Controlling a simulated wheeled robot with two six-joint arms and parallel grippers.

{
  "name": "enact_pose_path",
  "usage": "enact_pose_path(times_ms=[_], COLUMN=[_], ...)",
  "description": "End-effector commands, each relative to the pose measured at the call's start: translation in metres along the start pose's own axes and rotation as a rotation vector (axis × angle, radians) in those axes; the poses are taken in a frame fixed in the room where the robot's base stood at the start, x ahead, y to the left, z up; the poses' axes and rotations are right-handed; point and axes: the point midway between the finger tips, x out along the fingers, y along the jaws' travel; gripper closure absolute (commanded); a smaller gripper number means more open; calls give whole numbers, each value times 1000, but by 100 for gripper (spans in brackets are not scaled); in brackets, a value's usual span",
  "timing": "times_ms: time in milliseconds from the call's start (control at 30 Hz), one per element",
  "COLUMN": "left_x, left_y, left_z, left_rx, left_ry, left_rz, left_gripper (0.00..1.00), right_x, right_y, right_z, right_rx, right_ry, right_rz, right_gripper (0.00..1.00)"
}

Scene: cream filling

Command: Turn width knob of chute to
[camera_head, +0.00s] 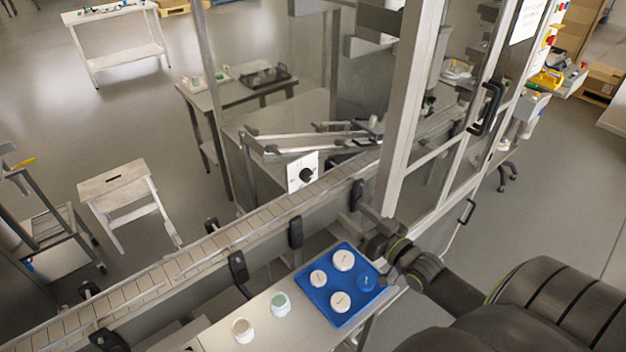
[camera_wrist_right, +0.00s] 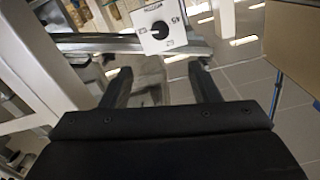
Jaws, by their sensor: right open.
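The width knob (camera_head: 306,174) is a round black knob on a white square plate (camera_head: 294,183), below the metal chute (camera_head: 290,144) beyond the conveyor. My right gripper (camera_head: 366,225) is over the near side of the conveyor, to the right of and nearer than the knob, and does not touch it. In the right wrist view, the knob (camera_wrist_right: 160,30) and its marked plate are at the top, beyond the gap between the open, empty fingers (camera_wrist_right: 160,78). My left gripper is out of view.
The conveyor (camera_head: 205,250) runs diagonally across the scene. A blue tray (camera_head: 318,300) holding several lidded jars lies below my right gripper; two jars stand left of it. A metal frame post (camera_head: 408,110) rises close beside the gripper.

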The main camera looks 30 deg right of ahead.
Motion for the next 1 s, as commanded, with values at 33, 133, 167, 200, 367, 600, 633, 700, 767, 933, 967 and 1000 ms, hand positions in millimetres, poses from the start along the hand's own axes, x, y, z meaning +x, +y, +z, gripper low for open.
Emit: enact_pose_path(times_ms=[33,133,167,200,367,600,633,700,767,933,967,1000], left_x=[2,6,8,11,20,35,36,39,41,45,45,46], left_y=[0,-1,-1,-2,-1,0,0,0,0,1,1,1], left_z=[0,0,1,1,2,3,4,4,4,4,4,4], left_rx=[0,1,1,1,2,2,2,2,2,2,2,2], left_ry=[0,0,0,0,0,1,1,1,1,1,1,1], left_rz=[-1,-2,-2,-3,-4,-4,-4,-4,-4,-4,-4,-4], left_gripper=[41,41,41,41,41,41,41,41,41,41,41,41], right_x=[7,23,29,37,67,112,117,129,138,157,159,161], right_y=[0,0,0,0,0,0,0,0,0,0,0,0], right_z=[1,1,2,2,3,3,3,3,2,2,2,2], right_rx=[0,1,1,0,-1,1,1,0,1,-1,-1,0], right_ry=[3,3,3,4,2,1,1,0,0,-1,-2,-2], right_rz=[-1,-1,-1,-1,0,-1,0,0,0,1,1,1], right_gripper=[44,44,44,44,44,44,44,44,44,44,44,44])
